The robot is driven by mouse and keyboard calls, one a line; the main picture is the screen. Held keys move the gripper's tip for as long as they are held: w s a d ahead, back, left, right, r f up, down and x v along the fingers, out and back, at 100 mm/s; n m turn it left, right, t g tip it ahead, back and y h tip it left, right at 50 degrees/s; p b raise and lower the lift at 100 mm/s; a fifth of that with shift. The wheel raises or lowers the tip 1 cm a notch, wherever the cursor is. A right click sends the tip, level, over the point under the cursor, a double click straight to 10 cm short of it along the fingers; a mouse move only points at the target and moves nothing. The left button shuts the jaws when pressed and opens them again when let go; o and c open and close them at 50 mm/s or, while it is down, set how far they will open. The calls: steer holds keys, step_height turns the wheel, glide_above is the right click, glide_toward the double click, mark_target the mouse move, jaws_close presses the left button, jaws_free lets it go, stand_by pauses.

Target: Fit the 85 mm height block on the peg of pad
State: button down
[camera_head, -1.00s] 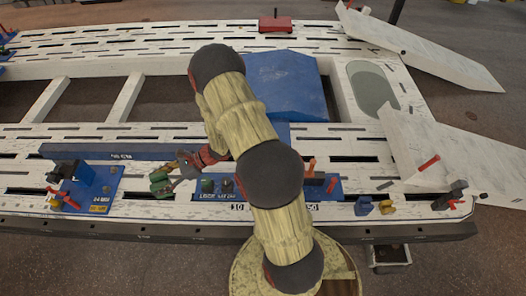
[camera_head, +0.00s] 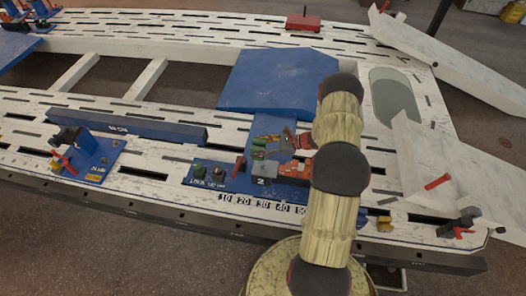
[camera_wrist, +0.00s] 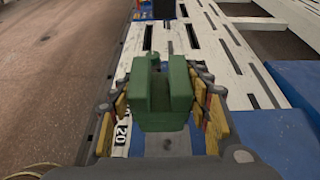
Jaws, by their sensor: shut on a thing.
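My gripper (camera_wrist: 163,105) is shut on a green block (camera_wrist: 160,85) with a slot in its top; yellow finger pads press its two sides. I cannot tell whether the block touches anything below.
A blue clamp plate (camera_head: 95,160) lies to the left on the white slotted bench (camera_head: 150,170). A long blue bar (camera_head: 155,127) lies behind the base strip. A large blue cover (camera_head: 275,80) is beyond. A grey clamp (camera_head: 460,222) stands at the right front corner.

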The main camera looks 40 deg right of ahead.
steer(key=shift+s+d+f, duration=0.15)
steer(key=shift+d+f, duration=0.15)
steer(key=shift+d, duration=0.25)
steer(key=shift+s+d+f, duration=0.1)
steer(key=shift+d+f, duration=0.2)
steer(key=shift+d, duration=0.2)
steer(key=shift+f+b, duration=2.2)
steer(key=shift+f, duration=0.7)
steer(key=shift+f+b, duration=1.25)
steer(key=shift+f, duration=0.4)
steer(key=shift+r, duration=0.2)
steer(key=shift+a+r+p, duration=0.1)
steer(key=shift+r+p, duration=0.8)
steer(key=shift+r, duration=0.3)
stand_by(1.0)
